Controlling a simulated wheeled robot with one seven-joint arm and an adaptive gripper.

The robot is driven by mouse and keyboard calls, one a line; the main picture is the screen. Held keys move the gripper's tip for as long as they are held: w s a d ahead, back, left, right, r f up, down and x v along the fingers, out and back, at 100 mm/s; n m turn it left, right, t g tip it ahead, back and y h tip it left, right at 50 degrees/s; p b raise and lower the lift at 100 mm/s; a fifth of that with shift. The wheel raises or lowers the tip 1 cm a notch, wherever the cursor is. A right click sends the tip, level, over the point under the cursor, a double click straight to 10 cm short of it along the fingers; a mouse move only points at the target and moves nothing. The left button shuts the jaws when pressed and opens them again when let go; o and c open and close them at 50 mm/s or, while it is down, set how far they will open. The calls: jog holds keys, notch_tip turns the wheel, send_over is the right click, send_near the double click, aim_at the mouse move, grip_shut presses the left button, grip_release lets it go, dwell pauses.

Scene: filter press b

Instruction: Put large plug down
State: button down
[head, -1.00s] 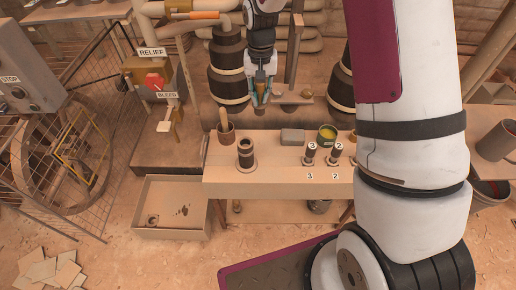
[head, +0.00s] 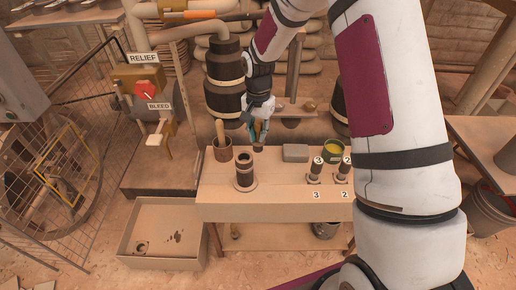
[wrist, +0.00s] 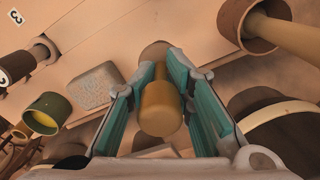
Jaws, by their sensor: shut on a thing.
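My gripper (head: 259,130) is shut on the large plug (wrist: 160,108), an ochre handle with a wider brown end. In the wrist view the teal fingers grip the handle from both sides, and the brown end points away from the camera. In the head view the plug (head: 259,143) hangs roughly upright over the back part of the bench (head: 275,192), between the cup and the grey block. I cannot tell whether its lower end touches the bench top.
A cup with a wooden handle (head: 222,152) and a dark ringed cylinder (head: 245,172) stand left of the plug. A grey block (head: 295,152), a green tin (head: 332,151) and small numbered plugs (head: 315,172) stand right. An open box (head: 165,253) is on the floor.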

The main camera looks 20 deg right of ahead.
aim_at(258, 122)
jog(key=shift+f+b, duration=0.75)
jog(key=shift+f, duration=1.7)
jog(key=shift+f, duration=0.15)
jog(key=c, duration=1.4)
grip_release()
notch_tip(258, 122, up, 12)
jog(key=p, duration=0.3)
jog(key=shift+r, duration=0.25)
